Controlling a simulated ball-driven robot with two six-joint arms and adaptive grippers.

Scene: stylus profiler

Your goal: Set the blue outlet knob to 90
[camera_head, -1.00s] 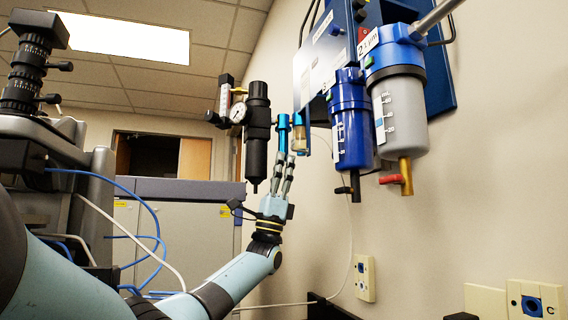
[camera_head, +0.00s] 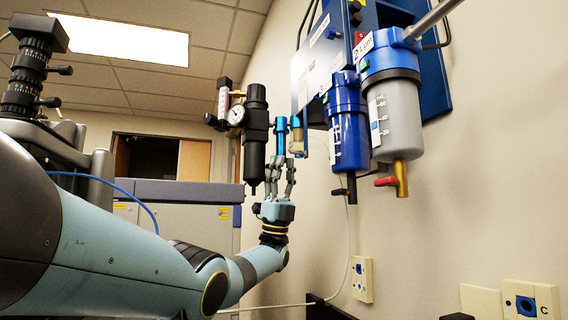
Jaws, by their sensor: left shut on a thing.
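The blue outlet knob (camera_head: 281,133) is a small light-blue upright cylinder in the head view, left of the wall-mounted filter bowls. My left gripper (camera_head: 280,160) reaches up from below, and its fingers are shut at the lower part of the knob. The marks on the knob are too small to read, so its angle cannot be told. A second light-blue piece (camera_head: 296,123) stands just right of the knob, above a small pale bowl (camera_head: 297,145). My right gripper is not in view.
A black regulator (camera_head: 256,135) with a round gauge (camera_head: 237,115) hangs close left of the knob. A blue filter (camera_head: 348,130) and a grey-bowled filter (camera_head: 396,115) with a red-handled valve hang to the right. The wall below them is mostly clear.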

